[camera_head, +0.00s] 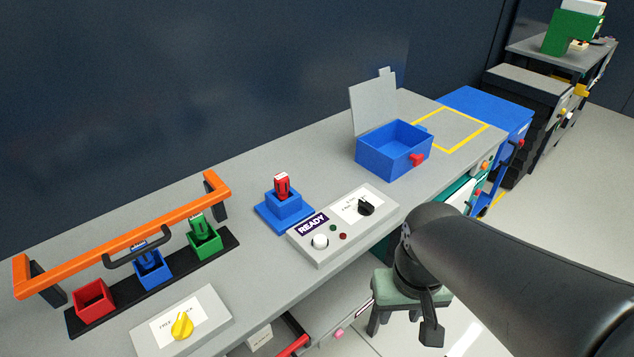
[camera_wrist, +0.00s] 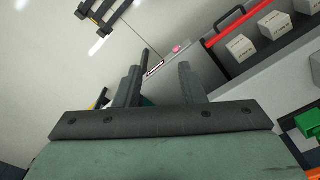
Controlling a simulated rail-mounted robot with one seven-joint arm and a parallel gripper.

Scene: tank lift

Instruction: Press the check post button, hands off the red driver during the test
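The check post is a grey box (camera_head: 328,253) on the bench with a READY display (camera_head: 311,224), a white round button (camera_head: 320,241), small green and red lamps and a black knob (camera_head: 366,207). The red driver (camera_head: 282,186) stands upright in a blue socket (camera_head: 284,212) just behind the box. My gripper (camera_head: 402,324) hangs in front of the bench, right of and nearer than the box, touching neither box nor driver. Its fingers are apart with nothing between them; they also show in the wrist view (camera_wrist: 160,88).
An orange rail (camera_head: 125,235) spans a rack with red, blue and green holders at left; blue and green drivers stand there. A panel with a yellow knob (camera_head: 182,325) sits in front. A blue open-lidded box (camera_head: 394,150) stands right. Shelves with white boxes (camera_wrist: 240,47) lie below.

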